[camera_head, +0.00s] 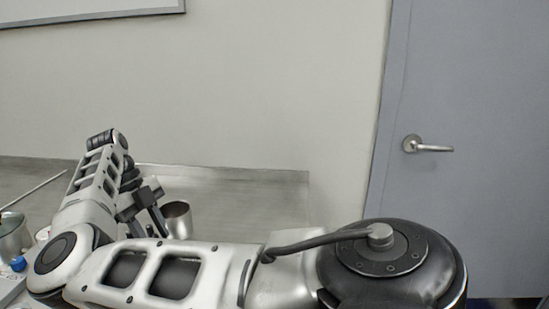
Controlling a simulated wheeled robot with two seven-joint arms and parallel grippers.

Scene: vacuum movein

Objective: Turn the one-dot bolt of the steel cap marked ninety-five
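My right arm crosses the lower part of the head view from the right. Its dark gripper (153,218) hangs over the bench beside a metal cup, fingers pointing down. Its fingertips are partly hidden behind my arm, and I cannot tell whether they are open or shut. A metal vessel (12,238) is cut off by the left edge, with a blue part (18,263) just below it. I cannot make out a ninety-five mark or a one-dot bolt on anything. My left gripper is not in view.
The steel bench (235,187) has a raised back edge against a pale wall. The open-topped metal cup (178,219) stands on it, right of my gripper. A thin rod (35,188) slants at the left. A grey door with a handle (427,146) is at the right.

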